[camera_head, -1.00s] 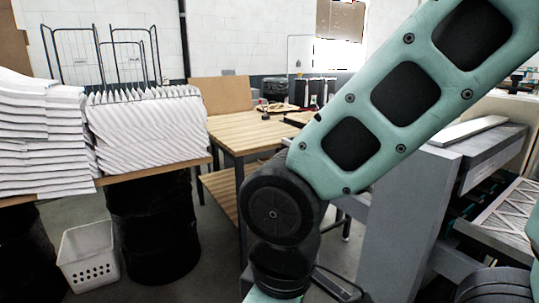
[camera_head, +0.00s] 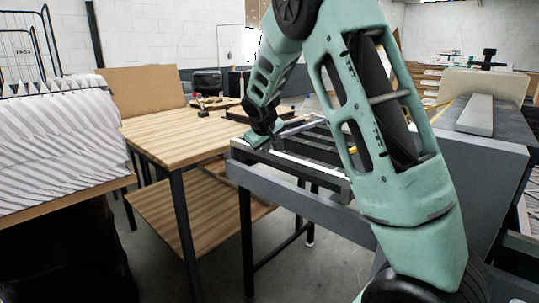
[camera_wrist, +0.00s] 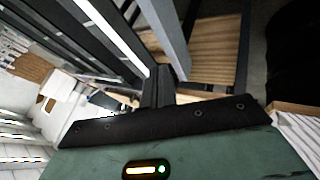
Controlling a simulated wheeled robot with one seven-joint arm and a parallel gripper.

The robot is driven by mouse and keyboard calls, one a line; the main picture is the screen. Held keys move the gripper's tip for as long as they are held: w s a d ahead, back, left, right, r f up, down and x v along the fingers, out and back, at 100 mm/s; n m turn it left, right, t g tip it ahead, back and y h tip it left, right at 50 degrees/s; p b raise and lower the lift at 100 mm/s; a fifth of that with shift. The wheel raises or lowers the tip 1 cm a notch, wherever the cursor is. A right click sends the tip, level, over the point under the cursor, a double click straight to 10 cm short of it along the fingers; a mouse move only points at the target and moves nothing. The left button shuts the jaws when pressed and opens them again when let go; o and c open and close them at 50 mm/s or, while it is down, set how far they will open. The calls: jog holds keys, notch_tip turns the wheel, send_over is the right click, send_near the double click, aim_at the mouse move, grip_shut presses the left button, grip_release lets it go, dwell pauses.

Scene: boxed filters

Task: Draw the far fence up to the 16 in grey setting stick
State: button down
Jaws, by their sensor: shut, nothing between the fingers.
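My gripper (camera_head: 264,138) is at the left end of a grey metal frame with dark rails (camera_head: 318,146). In the wrist view its dark fingers (camera_wrist: 158,84) are together, with nothing between them. A white strip (camera_head: 300,168) runs along the frame's near side; a white strip also shows in the wrist view (camera_wrist: 108,28), beside dark rails. I cannot tell which rail is the far fence, and my arm hides part of the frame. A pale grey bar (camera_head: 475,115) lies on the grey cabinet at right; no size mark is legible. I cannot tell whether my fingers touch the frame.
A wooden table (camera_head: 185,130) with a lower shelf stands left of the frame, small tools at its back. Stacked white pleated filters (camera_head: 55,140) stand further left. The grey cabinet (camera_head: 485,150) is close at right. Floor shows under the frame.

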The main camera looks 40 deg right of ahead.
aim_at(275, 157)
jog(key=p+x, duration=0.1)
jog(key=x, duration=0.2)
jog(key=d+p+x, duration=0.1)
jog(key=x, duration=0.2)
jog(key=d+r+p+x, duration=0.1)
jog(key=x, duration=0.2)
jog(key=shift+s+f, duration=0.1)
jog(key=shift+f, duration=0.05)
jog(key=shift+d+f, duration=0.15)
jog(key=shift+d, duration=0.55)
jog(key=shift+d, duration=0.1)
